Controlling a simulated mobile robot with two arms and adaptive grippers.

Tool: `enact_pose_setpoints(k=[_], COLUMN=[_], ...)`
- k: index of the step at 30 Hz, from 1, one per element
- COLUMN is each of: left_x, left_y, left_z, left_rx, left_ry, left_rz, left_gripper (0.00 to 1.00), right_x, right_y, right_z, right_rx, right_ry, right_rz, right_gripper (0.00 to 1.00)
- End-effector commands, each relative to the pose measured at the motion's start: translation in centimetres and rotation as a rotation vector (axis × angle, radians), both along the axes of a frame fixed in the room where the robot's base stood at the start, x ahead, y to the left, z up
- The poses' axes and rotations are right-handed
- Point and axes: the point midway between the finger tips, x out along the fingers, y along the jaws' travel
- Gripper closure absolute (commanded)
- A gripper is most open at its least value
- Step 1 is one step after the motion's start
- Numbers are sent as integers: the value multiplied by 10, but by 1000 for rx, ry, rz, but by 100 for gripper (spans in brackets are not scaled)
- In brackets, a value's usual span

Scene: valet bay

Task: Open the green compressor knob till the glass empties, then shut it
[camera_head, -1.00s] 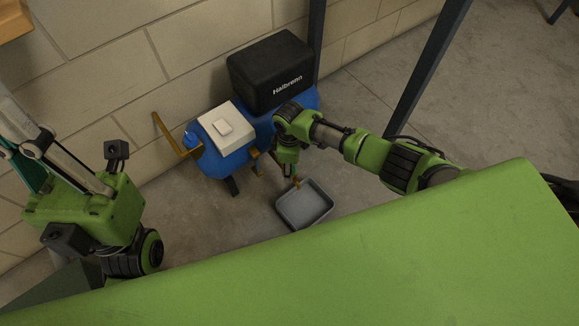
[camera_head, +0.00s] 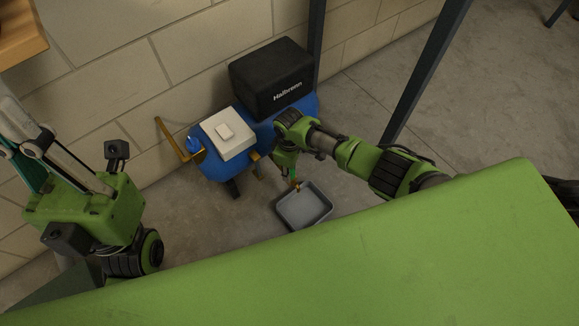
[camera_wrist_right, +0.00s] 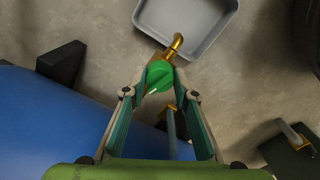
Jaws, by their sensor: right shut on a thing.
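The blue compressor (camera_head: 212,168) stands by the wall with a black Halbrenn housing (camera_head: 272,78) on top. In the right wrist view the green knob (camera_wrist_right: 159,75) sits on a brass drain fitting (camera_wrist_right: 176,45), whose spout points over a grey tray (camera_wrist_right: 150,20). My right gripper (camera_wrist_right: 159,82) is shut on the green knob, one finger on each side. In the head view my right gripper (camera_head: 290,178) reaches down beside the compressor, and the knob is mostly hidden there.
The grey tray (camera_head: 318,216) lies on the concrete floor below the spout. A white box (camera_head: 222,140) and a brass pipe (camera_head: 168,138) are on the compressor's left end. A dark post (camera_head: 428,72) stands at right. Floor right of the compressor is open.

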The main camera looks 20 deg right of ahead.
Motion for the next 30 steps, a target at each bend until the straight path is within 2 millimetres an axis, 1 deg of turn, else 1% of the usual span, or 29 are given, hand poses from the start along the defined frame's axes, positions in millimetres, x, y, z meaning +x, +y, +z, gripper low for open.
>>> enact_pose_setpoints(k=[1,2,3,6,9,12,15,21,27,30], left_x=[0,5,28,64,91,113,129,149,158,161], left_y=[0,-1,-6,-14,-20,-23,-26,-28,-28,-28], left_z=[8,9,4,-9,-25,-43,-61,-90,-110,-116], left_rx=[0,8,42,95,139,176,208,253,280,288], left_ry=[-1,23,126,293,436,561,667,825,920,951], left_rz=[0,2,10,19,25,31,37,43,48,49], left_gripper=[100,100,100,100,100,100,100,100,100,100], right_x=[-2,-2,-2,-2,-2,-2,-1,-1,-1,-1], right_y=[1,1,1,1,1,1,1,1,1,1], right_z=[3,3,3,3,3,2,2,1,0,0], right_rx=[2,1,2,1,1,1,1,0,0,0], right_ry=[5,4,4,4,4,4,4,3,4,3], right_rz=[-42,-69,-106,-198,-293,-388,-476,-631,-742,-778], right_gripper=[95,95,95,95,95,95,95,95,95,95])
